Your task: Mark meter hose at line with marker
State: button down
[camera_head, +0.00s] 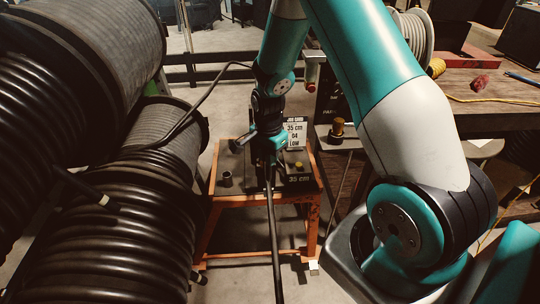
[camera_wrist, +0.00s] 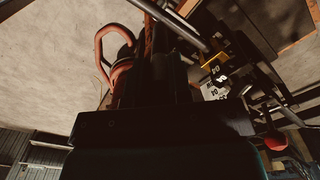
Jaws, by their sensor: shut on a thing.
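My gripper (camera_head: 267,158) is over the orange-framed stand and is shut on what looks like the black hose (camera_head: 274,235). The hose runs from my gripper down to the bottom edge of the head view. Another black length (camera_head: 205,98) arches from the reels toward my wrist; I cannot tell whether it is the same hose. A sign reading "35 cm 04 Low" (camera_head: 295,133) stands behind my gripper, with a "35 cm" label (camera_head: 298,179) below it. In the wrist view my gripper (camera_wrist: 160,65) is dark and its fingertips are hard to make out. I cannot make out a marker or a line.
The orange stand (camera_head: 243,201) carries a small dark cup (camera_head: 226,179). Large reels of black hose (camera_head: 130,225) fill the left. A wooden workbench (camera_head: 485,88) with a red object (camera_head: 479,83) stands at the right. Bare floor shows between reels and stand.

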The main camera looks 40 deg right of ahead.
jog(key=shift+f+b, duration=0.35)
jog(key=shift+f, duration=0.25)
dwell(1.2)
jog(key=shift+r, duration=0.1)
notch_tip(320, 180, up, 7)
jog(key=p, duration=0.5)
jog(key=shift+p, duration=0.4)
